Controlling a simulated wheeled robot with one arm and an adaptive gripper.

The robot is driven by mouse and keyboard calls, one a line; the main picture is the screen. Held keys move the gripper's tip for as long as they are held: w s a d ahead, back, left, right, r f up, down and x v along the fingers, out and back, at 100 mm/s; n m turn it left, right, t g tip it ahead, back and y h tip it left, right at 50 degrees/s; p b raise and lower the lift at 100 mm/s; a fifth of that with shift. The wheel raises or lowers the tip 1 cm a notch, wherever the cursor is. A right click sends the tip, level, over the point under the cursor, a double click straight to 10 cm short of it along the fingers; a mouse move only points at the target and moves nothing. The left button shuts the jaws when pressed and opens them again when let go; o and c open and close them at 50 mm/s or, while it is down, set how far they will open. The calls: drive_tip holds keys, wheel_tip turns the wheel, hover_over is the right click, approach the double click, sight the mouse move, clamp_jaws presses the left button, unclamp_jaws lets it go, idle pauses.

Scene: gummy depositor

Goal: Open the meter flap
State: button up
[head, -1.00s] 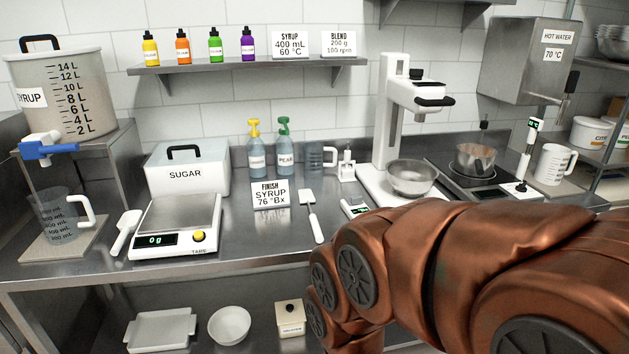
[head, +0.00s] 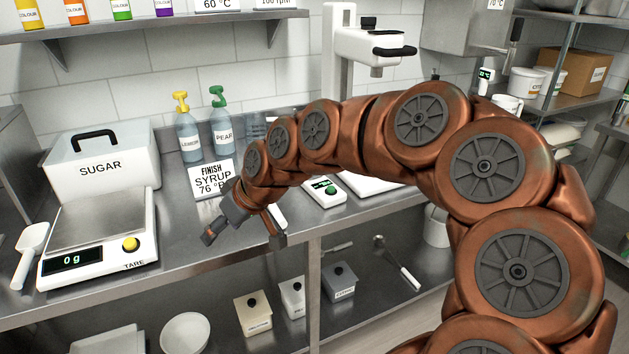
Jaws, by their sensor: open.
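A small white meter (head: 325,192) with a dark display and a green spot on it lies on the steel counter near its front edge, right of centre. Its flap is too small to make out. My gripper (head: 244,238) is open and empty, pointing down to the left over the counter's front edge. It is to the left of the meter and apart from it. My arm passes just behind and above the meter. A white utensil (head: 278,214) shows partly between my gripper and the meter, mostly hidden by the gripper.
A "FINISH SYRUP 76" sign (head: 211,180) stands behind my gripper, with two pump bottles (head: 188,135) behind it. A scale (head: 100,235) and sugar box (head: 100,160) stand left. Small lidded boxes (head: 253,313) sit on the lower shelf. Bare counter lies left of my gripper.

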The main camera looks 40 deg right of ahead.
drive_tip(key=w+d+m+t+h+b, duration=0.1)
drive_tip(key=w+d+t, duration=0.15)
drive_tip(key=d, duration=0.35)
drive_tip(key=w+d+t+b, duration=0.1)
drive_tip(key=w+d, duration=0.2)
drive_tip(key=d, duration=0.4)
drive_tip(key=m+t+h+b, duration=0.3)
drive_tip(key=m+h, duration=0.1)
drive_tip(key=h, duration=0.1)
approach(317, 180)
drive_tip(key=w+r, duration=0.2)
drive_tip(key=w, duration=0.1)
drive_tip(key=shift+d+r, duration=0.15)
drive_tip(key=shift+d, duration=0.2)
drive_tip(key=p+x, duration=0.1)
drive_tip(key=x, duration=0.5)
drive_tip(key=shift+w, duration=0.2)
drive_tip(key=shift+w+d+f+p, duration=0.2)
drive_tip(key=shift+w+f+p, duration=0.1)
drive_tip(key=shift+w, duration=0.15)
drive_tip(key=c, duration=1.2)
